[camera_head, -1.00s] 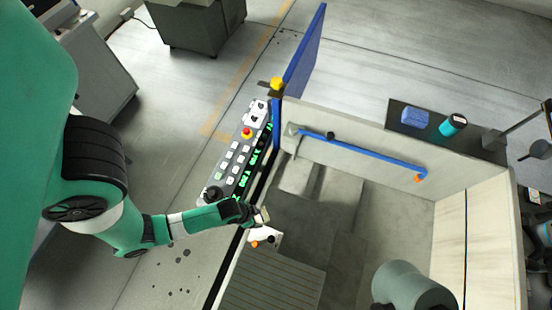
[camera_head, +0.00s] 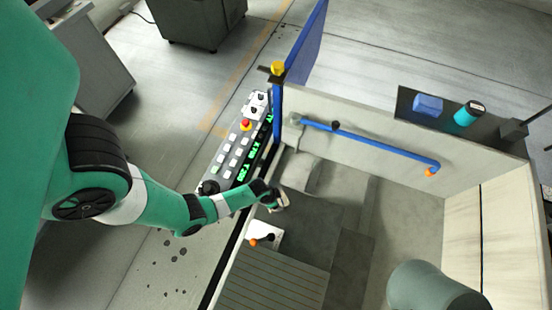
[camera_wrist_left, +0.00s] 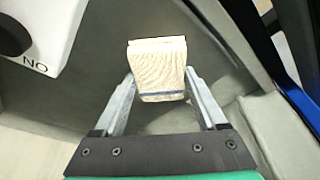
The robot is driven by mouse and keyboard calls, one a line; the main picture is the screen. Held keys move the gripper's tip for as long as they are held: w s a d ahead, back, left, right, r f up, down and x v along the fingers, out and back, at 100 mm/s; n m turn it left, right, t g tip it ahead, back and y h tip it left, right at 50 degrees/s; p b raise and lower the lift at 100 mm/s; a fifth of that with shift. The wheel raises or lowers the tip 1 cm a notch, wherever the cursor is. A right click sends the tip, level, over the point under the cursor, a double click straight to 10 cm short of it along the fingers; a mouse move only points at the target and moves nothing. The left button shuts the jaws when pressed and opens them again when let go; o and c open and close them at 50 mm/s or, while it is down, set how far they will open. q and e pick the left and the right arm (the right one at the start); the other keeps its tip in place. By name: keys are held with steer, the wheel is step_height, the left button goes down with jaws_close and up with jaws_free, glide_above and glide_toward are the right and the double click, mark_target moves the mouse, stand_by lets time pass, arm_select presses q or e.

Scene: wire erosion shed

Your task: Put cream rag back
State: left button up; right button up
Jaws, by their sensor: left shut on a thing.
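The cream rag (camera_wrist_left: 158,62) is a folded, ribbed cloth with a blue stripe near its lower edge. My left gripper (camera_wrist_left: 160,82) is shut on it, one finger on each side, in the left wrist view. In the head view my left gripper (camera_head: 282,200) is over the inside of the tank, just past its left wall; the rag is too small there to make out clearly. My right gripper is not in view.
A white box (camera_head: 264,234) with orange and black knobs sits below the gripper. A control panel (camera_head: 232,150) stands left of the tank wall. A blue pipe (camera_head: 370,143) runs along the back wall. A dark shelf (camera_head: 405,103) holds a blue block (camera_head: 428,104) and a teal can (camera_head: 467,116).

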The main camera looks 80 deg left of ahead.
arm_select(q)
steer(key=shift+f, duration=0.15)
steer(key=o, duration=1.2)
steer(key=shift+o, duration=0.2)
steer(key=shift+r, duration=0.2)
steer(key=p+v, duration=0.9)
steer(key=v, duration=0.3)
steer(key=shift+w, duration=0.1)
